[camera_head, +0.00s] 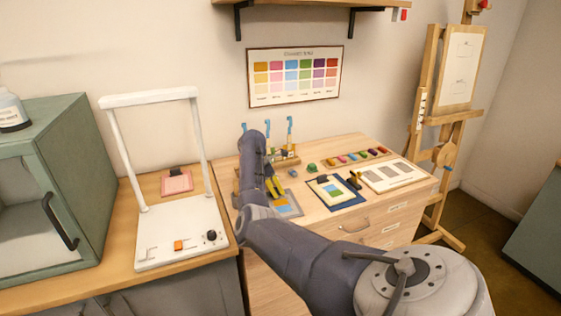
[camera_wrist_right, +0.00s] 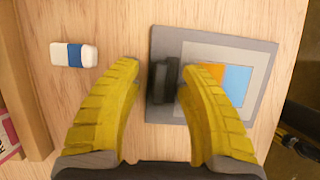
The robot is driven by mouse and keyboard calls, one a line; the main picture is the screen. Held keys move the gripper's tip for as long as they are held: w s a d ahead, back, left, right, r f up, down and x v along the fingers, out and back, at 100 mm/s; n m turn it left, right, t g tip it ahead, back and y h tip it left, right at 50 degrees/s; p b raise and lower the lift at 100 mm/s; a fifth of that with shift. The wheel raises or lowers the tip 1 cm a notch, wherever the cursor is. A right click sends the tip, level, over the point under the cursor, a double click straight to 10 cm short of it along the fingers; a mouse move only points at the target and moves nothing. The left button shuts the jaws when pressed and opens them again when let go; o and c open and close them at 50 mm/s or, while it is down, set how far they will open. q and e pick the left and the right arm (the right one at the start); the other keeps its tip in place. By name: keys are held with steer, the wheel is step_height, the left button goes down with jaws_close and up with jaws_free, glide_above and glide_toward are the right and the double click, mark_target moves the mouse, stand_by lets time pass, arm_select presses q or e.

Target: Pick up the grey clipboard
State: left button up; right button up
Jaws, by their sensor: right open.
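The grey clipboard (camera_wrist_right: 260,50) lies flat on the wooden table in the right wrist view, with a dark clip (camera_wrist_right: 162,82) on its left side. It carries a light sheet with an orange and blue patch. In the head view the clipboard (camera_head: 296,209) is partly hidden behind my right arm. My right gripper (camera_wrist_right: 160,72) is open above it, its yellow fingers on either side of the clip. The right finger overlaps the sheet in the picture. I cannot tell whether the fingers touch the board. My left gripper is not in view.
A white and blue eraser (camera_wrist_right: 73,54) lies left of the gripper. A blue clipboard (camera_head: 349,204) and a white panel with grey patches (camera_head: 411,183) lie to the right. A white stand (camera_head: 180,245) and green cabinet (camera_head: 85,150) are at left.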

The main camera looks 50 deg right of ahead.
jaws_close()
steer(key=shift+r, duration=0.15)
stand_by(0.5)
